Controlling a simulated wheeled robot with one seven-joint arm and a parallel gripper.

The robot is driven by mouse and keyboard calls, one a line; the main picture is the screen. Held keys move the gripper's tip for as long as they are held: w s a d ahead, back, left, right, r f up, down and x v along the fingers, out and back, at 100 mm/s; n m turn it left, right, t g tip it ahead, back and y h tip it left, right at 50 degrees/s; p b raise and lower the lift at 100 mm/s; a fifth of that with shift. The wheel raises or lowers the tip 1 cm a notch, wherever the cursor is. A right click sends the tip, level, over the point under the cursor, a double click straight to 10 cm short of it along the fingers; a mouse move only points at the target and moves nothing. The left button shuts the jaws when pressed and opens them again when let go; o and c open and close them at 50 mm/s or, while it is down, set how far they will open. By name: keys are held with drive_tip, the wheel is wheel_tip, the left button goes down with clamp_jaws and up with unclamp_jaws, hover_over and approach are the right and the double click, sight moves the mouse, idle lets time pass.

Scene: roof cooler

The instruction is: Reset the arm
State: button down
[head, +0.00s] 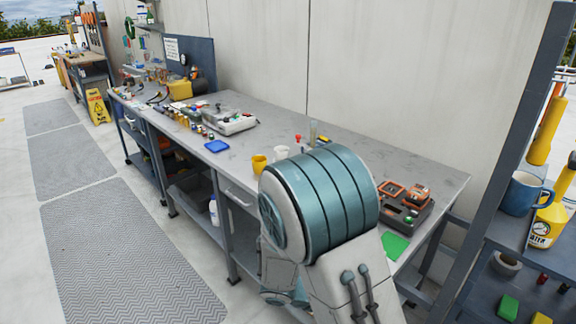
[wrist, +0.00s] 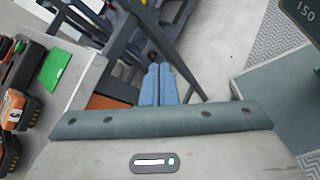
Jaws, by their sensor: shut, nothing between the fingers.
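My gripper (wrist: 159,84) shows in the wrist view as two blue fingers side by side, pressed together with nothing between them. The fingers point over the floor beside the workbench. In the head view my large teal and white arm link fills the lower middle, in front of the workbench (head: 290,142). It hides part of the bench and the space below. The gripper fingers cannot be seen in the head view.
A green pad (head: 394,246) and a black case with orange tools (head: 404,208) lie near the bench's right end. Yellow cups (head: 260,164) and a blue pad (head: 216,146) lie on the bench. A shelf with a blue mug (head: 520,194) stands right. Floor mats (head: 135,255) lie left.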

drive_tip(key=s+r+m+t+y, duration=0.1)
drive_tip(key=s+r+m+y, duration=0.3)
drive_tip(key=r+m+y, duration=0.2)
drive_tip(key=s+r+m+t+y+p, duration=0.1)
drive_tip(key=s+r+m+y, duration=0.3)
drive_tip(key=r+m, duration=0.3)
wheel_tip(320, 180, up, 3)
drive_tip(key=shift+s+a+f+t+y, duration=0.1)
drive_tip(key=shift+s+a+t+y, duration=0.3)
drive_tip(key=shift+y, duration=0.5)
drive_tip(key=shift+w+a, duration=0.1)
drive_tip(key=shift+w, duration=0.05)
